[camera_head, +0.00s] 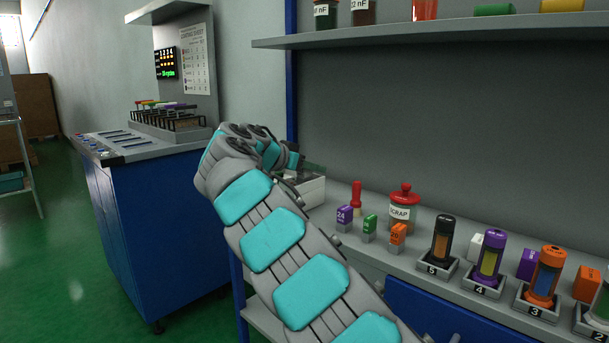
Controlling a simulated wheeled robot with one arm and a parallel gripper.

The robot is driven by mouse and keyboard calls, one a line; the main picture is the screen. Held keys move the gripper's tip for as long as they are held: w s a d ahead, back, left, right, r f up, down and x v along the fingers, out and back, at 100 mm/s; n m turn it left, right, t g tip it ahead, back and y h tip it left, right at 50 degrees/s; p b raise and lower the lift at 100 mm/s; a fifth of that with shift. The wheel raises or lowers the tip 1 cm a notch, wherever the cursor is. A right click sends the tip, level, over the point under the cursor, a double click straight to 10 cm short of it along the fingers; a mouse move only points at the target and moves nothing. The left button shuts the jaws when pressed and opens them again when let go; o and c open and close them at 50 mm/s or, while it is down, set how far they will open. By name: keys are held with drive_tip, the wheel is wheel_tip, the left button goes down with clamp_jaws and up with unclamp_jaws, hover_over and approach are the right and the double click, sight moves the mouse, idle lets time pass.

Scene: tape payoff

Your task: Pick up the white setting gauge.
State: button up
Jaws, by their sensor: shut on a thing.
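My gripper (293,178) is at the left end of the workbench, beside a pale box. It is small and partly hidden behind my wrist. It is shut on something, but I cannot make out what. No white setting gauge can be clearly told in this view. A purple gauge (344,214) marked 24, a green gauge (369,224) and an orange gauge (398,233) stand in a row on the bench, to the right of my gripper. A white block (475,247) stands farther right, behind the tubes; I cannot tell whether it is a gauge.
The pale box (312,190) is close to my gripper. A red-lidded scrap jar (404,209) and a red-handled item (356,195) stand behind the gauges. Several tubes, including a black one (442,240), stand in numbered holders at right. A shelf (430,34) hangs above. A blue cabinet (150,235) stands left.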

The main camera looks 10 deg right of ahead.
clamp_jaws()
drive_tip(key=shift+r, duration=0.15)
